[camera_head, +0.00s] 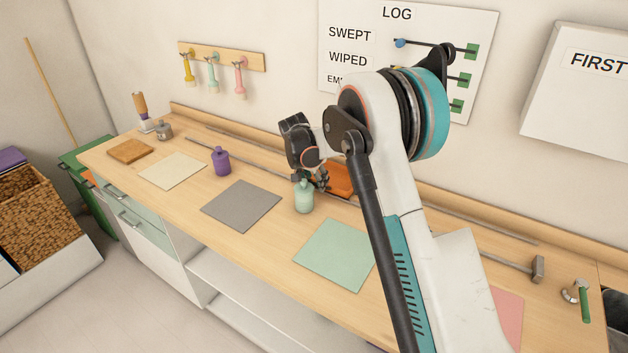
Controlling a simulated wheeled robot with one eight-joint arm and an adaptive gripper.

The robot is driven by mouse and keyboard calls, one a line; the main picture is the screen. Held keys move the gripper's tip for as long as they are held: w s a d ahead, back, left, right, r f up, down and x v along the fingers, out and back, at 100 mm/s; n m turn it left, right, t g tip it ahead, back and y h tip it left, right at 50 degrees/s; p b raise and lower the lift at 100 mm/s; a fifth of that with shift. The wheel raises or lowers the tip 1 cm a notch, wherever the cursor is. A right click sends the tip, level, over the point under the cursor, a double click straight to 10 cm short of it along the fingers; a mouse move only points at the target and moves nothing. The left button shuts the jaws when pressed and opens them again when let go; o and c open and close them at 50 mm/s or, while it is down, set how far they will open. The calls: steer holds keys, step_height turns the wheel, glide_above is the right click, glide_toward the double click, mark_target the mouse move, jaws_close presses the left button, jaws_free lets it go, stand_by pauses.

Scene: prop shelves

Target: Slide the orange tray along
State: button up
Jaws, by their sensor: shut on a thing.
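The orange tray (341,178) sits on the wooden counter (270,231) near the back, by the thin rails. My arm hides much of it. My gripper (321,184) points down at the tray's left end and is shut on the tray. The exact contact of the fingers is small and partly hidden.
A mint-green bottle (304,197) stands just in front of my gripper. A purple bottle (221,161) stands further left. Thin rails (252,166) run along the back. Grey (241,206) and green (335,255) mats lie flat in front. A hammer (537,268) lies at right.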

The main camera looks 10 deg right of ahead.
steer(key=shift+f, duration=0.2)
steer(key=s+d+b, duration=0.1)
steer(key=s+d, duration=2.2)
steer(key=shift+s+d, duration=0.15)
steer(key=shift+s, duration=0.25)
jaws_close()
steer(key=o, duration=1.2)
jaws_free()
steer(key=o, duration=0.7)
steer(key=shift+w+d+f, duration=0.1)
steer(key=shift+w+f, duration=0.1)
steer(key=shift+o, duration=0.2)
steer(key=shift+w+r, duration=0.1)
steer(key=shift+r, duration=0.05)
steer(key=shift+r, duration=0.4)
step_height(320, 180, up, 9)
